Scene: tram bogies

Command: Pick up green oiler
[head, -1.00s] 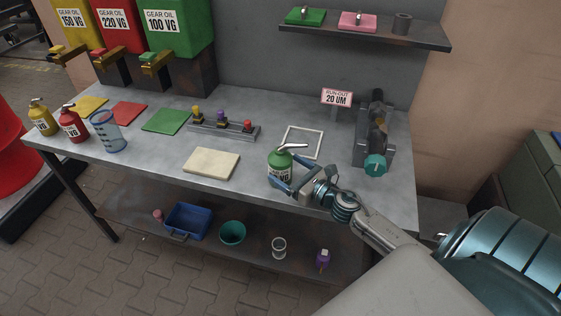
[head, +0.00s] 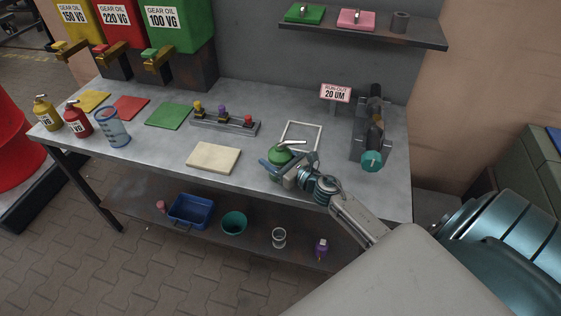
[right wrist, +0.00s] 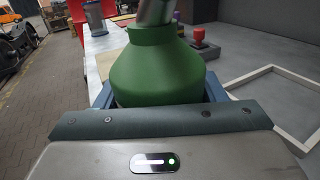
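The green oiler (head: 278,154) stands upright on the workbench near its front edge, with its metal spout pointing right. My right gripper (head: 277,168) is at it, with one blue finger on each side of its body. In the right wrist view the oiler (right wrist: 157,70) fills the space between the fingers, close in front of the palm. The fingers are spread; I see no clear grip, and the lower body and any contact are hidden. My left gripper is not in view.
On the bench (head: 240,182) are a white square frame (head: 319,137) behind the oiler, a beige board (head: 213,158) to its left, and a dark fixture with a teal knob (head: 372,161) to its right. Yellow (head: 44,113) and red (head: 77,120) oilers stand far left.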

